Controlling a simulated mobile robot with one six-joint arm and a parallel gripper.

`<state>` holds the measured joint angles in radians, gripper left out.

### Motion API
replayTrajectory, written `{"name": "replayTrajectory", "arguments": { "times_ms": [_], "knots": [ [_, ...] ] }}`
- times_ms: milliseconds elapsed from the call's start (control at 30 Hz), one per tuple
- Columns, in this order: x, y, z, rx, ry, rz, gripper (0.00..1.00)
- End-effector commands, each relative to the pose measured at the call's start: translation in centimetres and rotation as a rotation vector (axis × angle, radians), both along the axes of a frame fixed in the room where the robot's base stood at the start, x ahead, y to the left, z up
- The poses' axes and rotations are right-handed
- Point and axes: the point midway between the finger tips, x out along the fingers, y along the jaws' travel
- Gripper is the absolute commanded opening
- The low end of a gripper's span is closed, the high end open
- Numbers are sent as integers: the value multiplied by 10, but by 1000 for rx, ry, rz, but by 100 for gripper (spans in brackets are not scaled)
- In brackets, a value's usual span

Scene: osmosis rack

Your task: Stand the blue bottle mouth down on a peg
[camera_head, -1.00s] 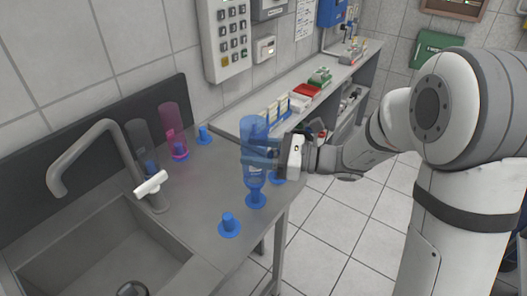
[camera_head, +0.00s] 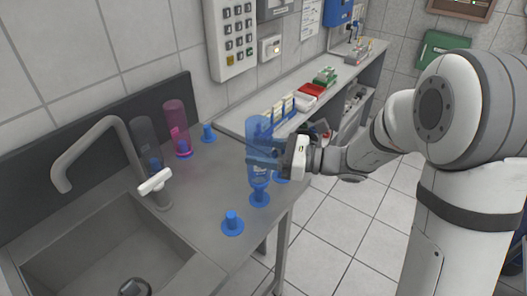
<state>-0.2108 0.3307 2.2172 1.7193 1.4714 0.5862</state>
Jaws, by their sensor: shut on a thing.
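The blue bottle (camera_head: 258,135) is see-through and upright, with its narrow end down and its wide end up. My gripper (camera_head: 270,153) is shut on it around the middle, coming from the right. Free blue pegs stand at the front (camera_head: 232,222) and at the back (camera_head: 208,132).
A pink bottle (camera_head: 175,122) and a clear grey bottle (camera_head: 144,138) stand on pegs at the back left. The tap (camera_head: 92,140) and sink (camera_head: 105,250) are at left. A bench (camera_head: 238,121) with racks and boxes runs along the wall behind.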

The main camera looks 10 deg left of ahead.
Motion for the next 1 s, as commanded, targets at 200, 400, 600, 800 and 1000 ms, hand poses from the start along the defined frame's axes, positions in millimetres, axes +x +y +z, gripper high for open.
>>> {"name": "replayTrajectory", "arguments": {
  "times_ms": [200, 400, 600, 800, 1000],
  "knots": [
    [0, 0, -5, 0, 1, 0, 31],
    [0, 0, -6, 0, 0, 0, 31],
    [0, 0, -7, 0, 0, 0, 31],
    [0, 0, -13, 0, 1, 0, 31],
    [0, 0, -22, 0, 1, 0, 31]
  ]
}}
